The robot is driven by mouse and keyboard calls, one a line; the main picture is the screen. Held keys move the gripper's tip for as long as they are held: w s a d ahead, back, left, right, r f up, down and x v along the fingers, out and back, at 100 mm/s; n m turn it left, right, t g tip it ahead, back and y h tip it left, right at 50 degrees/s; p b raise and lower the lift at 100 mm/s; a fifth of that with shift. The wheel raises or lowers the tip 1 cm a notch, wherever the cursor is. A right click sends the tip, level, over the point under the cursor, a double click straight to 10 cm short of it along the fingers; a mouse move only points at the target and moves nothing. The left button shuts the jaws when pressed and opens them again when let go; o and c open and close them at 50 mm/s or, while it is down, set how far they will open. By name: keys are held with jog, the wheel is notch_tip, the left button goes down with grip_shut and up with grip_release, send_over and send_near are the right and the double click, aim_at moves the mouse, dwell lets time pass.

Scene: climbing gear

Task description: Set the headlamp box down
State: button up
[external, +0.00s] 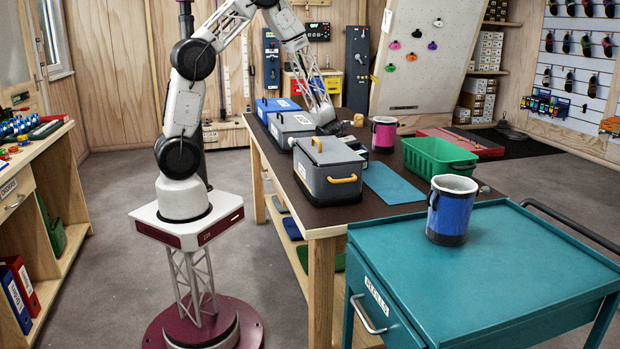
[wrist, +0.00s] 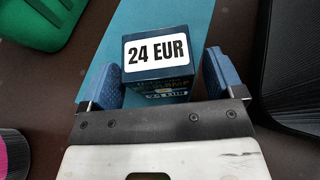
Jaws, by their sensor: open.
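A small dark blue box, which I take to be the headlamp box (wrist: 158,82), shows in the wrist view with a white "24 EUR" label on top and another on its near side. It is between the two blue fingers of my gripper (wrist: 160,70), which are open, with a narrow gap visible on each side. Under or beside the box lies a teal mat (wrist: 180,17). In the external view my gripper (external: 328,122) is low over the brown table, behind the grey boxes, and I cannot make out the headlamp box there.
A grey box with a yellow handle (external: 330,170) stands in front of my gripper, with more boxes to its left. A pink cup (external: 383,134), a green crate (external: 440,157) and the mat (external: 393,183) are to the right. A blue cup (external: 450,210) stands on the teal cart.

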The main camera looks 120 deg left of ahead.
jog(key=shift+v, duration=5.1)
jog(key=shift+w, duration=0.2)
jog(key=w+d+r+m+g+h, duration=0.1)
jog(key=w+d+r+m+g, duration=0.3)
jog(key=w+d+r+m, duration=0.85)
jog(key=s+d+r+m+g+y, duration=0.1)
jog(key=s+d+r+m+g, duration=0.15)
jog(key=d, duration=0.75)
jog(key=s+d+r+m+g, duration=0.2)
jog(key=s+d+r+m, duration=0.2)
jog(key=d, duration=0.5)
jog(key=s+d+r+m+g+y, duration=0.1)
jog(key=s+d+r+m+g, duration=0.2)
jog(key=d, duration=0.7)
jog(key=s+d+r+m+y, duration=0.1)
jog(key=s+d+m+y, duration=0.1)
jog(key=s+d+m, duration=0.2)
jog(key=s+d+r+m+t+y, duration=0.1)
jog(key=s+d+m, duration=0.4)
jog(key=s, duration=0.6)
jog(key=shift+d+m+y, duration=0.2)
jog(key=shift+m+y, duration=0.2)
jog(key=shift+y, duration=0.1)
jog(key=shift+t, duration=0.25)
